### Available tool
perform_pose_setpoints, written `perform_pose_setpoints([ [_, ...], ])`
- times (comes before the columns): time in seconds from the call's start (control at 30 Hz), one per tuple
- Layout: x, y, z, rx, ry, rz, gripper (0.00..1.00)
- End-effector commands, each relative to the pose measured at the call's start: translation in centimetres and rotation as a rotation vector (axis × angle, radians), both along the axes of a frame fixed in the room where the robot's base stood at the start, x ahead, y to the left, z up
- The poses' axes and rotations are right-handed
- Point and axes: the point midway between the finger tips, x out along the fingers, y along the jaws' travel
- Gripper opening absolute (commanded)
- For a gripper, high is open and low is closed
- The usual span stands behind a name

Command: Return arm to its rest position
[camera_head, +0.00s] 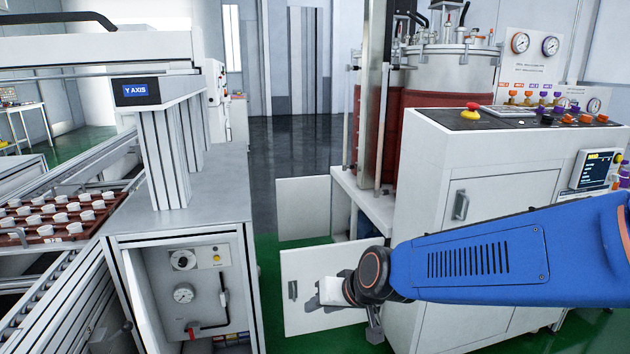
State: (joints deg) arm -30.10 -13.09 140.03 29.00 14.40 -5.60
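My blue arm reaches in from the right edge, in front of the white control cabinet (400,165). Its dark wrist joint with an orange ring is at its left end. My gripper (375,330) seems to be the small grey part hanging below the wrist. It is small and partly hidden, and I cannot tell if its fingers are apart or closed. A white block-like piece shows at the left of the wrist, in front of a pale door panel (305,315); I cannot tell whether it is part of my arm. No held object is clearly visible.
A conveyor with a reddish tray (45,232) of white cups stands left, beside a grey machine cabinet (225,175). Red-banded tanks (425,105) stand behind the control cabinet, which carries a red-yellow emergency button (470,111). Open green floor (268,290) lies between the cabinets.

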Motion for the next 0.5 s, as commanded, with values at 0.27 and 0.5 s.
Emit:
perform_pose_setpoints([
  [0.27, -4.1, -9.5, 2.9, -0.085, 0.027, -0.031, 0.3],
  [0.5, -9.1, -17.2, 4.0, -0.189, 0.07, -0.089, 0.3],
])
